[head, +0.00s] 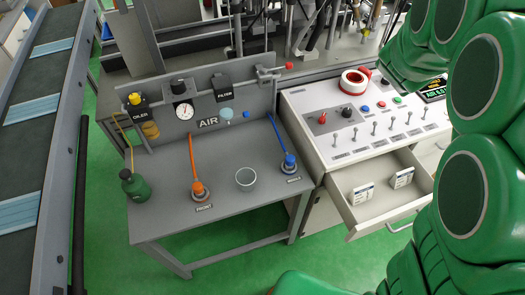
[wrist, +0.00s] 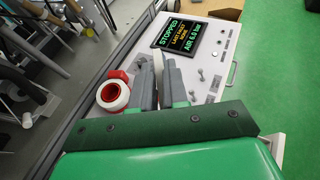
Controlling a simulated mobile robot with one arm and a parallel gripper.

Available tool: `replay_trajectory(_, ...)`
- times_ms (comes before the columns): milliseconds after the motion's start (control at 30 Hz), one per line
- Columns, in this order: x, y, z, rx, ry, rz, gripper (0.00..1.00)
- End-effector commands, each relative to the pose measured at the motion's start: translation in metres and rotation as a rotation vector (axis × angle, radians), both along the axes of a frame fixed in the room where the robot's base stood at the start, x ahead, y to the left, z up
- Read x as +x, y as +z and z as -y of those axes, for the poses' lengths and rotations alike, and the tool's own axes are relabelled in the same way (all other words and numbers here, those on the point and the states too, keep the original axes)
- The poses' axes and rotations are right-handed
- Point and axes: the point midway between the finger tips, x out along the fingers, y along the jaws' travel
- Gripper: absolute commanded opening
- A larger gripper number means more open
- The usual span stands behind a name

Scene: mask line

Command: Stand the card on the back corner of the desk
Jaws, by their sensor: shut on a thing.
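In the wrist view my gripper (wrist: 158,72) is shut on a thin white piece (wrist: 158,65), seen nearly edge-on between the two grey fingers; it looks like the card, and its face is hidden. The gripper is over the white control desk (wrist: 190,88), close to a red-and-white tape roll (wrist: 113,95) on its left. In the head view the desk (head: 340,150) stands at right, and my green arm hides its right end, the gripper and the held piece. I cannot tell whether the piece touches the desk.
A lit display (wrist: 187,38) sits on the desk beyond the fingers. The desk top carries levers (head: 355,132), knobs and the tape roll (head: 354,82). An open drawer (head: 375,208) holds two white labelled items. A grey air bench (head: 225,215) with a cup (head: 246,179) stands left.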

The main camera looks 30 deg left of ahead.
Motion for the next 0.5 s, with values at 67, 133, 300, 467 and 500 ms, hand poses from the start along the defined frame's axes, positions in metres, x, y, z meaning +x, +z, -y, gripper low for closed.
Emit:
replay_trajectory(67,-0.001,-0.009,-0.022,-0.002,0.012,-0.005,0.00)
replay_trajectory(133,-0.003,-0.015,-0.040,-0.004,0.017,-0.005,0.00)
replay_trajectory(300,-0.011,-0.028,-0.081,-0.008,0.029,-0.004,0.00)
replay_trajectory(467,-0.022,-0.043,-0.120,-0.010,0.042,-0.009,0.00)
replay_trajectory(500,-0.025,-0.047,-0.130,-0.012,0.045,-0.009,0.00)
